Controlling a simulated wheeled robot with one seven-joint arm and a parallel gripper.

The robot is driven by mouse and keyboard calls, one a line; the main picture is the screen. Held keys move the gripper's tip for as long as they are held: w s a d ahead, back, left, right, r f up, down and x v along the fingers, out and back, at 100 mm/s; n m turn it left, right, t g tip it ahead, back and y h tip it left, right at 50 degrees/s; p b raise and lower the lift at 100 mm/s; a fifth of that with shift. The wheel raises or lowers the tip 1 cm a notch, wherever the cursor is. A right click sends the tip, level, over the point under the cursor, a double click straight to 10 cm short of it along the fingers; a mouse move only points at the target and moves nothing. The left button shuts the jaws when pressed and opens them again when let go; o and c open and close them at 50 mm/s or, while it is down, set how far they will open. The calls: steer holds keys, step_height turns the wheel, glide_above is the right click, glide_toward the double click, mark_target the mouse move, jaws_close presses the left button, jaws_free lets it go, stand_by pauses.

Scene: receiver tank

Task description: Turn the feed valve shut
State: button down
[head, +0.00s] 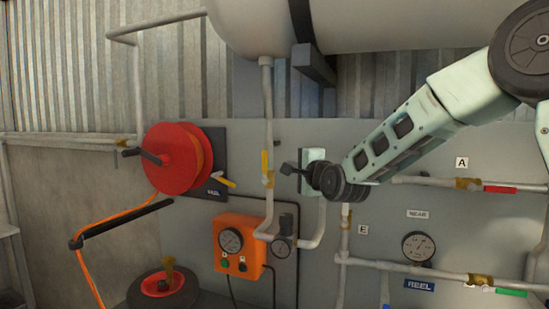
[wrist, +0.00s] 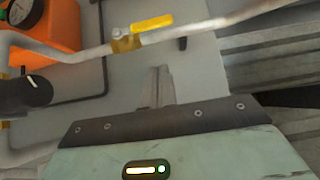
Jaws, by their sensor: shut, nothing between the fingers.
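A valve with a yellow lever (head: 264,161) and brass body (head: 268,180) sits on the vertical pipe that comes down from the white tank (head: 400,22). I see no readable label naming it as the feed valve. The lever lies along the pipe. In the wrist view the same yellow lever (wrist: 152,23) and brass body (wrist: 125,41) show beyond my fingertips. My gripper (head: 289,169) is just to the right of this pipe, apart from the lever. Its fingers (wrist: 160,86) are shut and empty.
An orange box (head: 239,246) with a gauge is below the valve. More pipes with brass valves (head: 467,184) run at right.

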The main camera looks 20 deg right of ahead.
mark_target(264, 168)
steer(key=w+a+p, duration=0.4)
steer(key=w, duration=0.2)
steer(key=shift+w, duration=0.2)
